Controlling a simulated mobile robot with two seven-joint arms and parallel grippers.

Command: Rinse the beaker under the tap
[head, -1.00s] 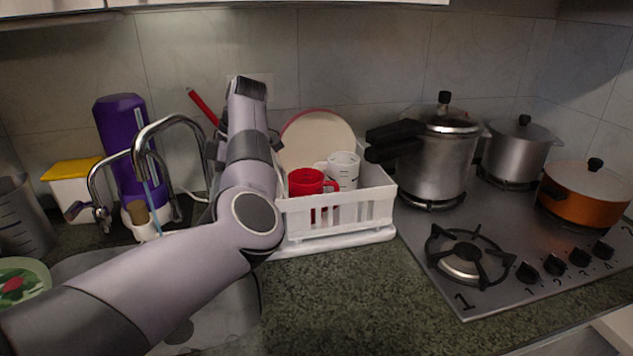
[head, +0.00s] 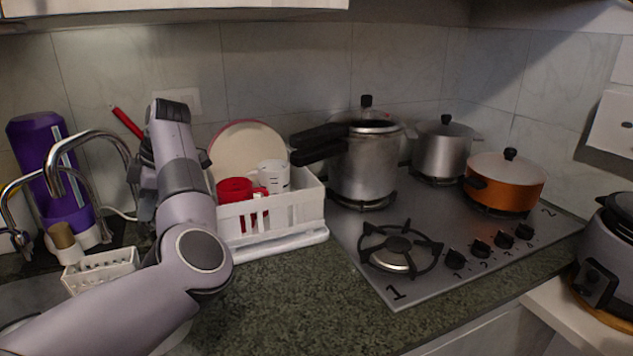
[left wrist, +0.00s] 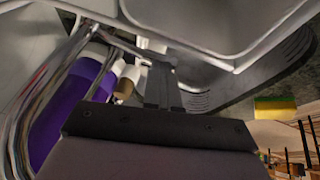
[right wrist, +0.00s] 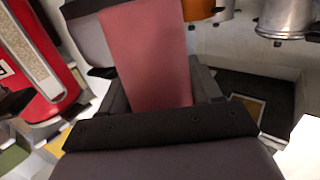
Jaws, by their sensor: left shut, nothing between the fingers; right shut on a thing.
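The chrome tap (head: 95,133) arches over the sink at the left of the head view. Its metal tube also shows in the left wrist view (left wrist: 22,130). I cannot tell if water runs from it. A white cup with dark measuring marks (head: 272,176) stands in the dish rack (head: 285,218). No other beaker shows clearly now. My left gripper (left wrist: 162,85) is shut and empty near the sink basin (left wrist: 200,20); my own arm mostly hides it in the head view. My right gripper (right wrist: 155,95) is shut on a flat pinkish-red thing (right wrist: 150,50), seen only in the right wrist view.
A red cup (head: 238,189) and a plate (head: 248,150) are in the rack. A purple bottle (head: 45,150) and white slotted caddy (head: 100,270) stand by the tap. Pots, including a pressure cooker (head: 365,165), sit on the hob (head: 440,285). The counter before the rack is clear.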

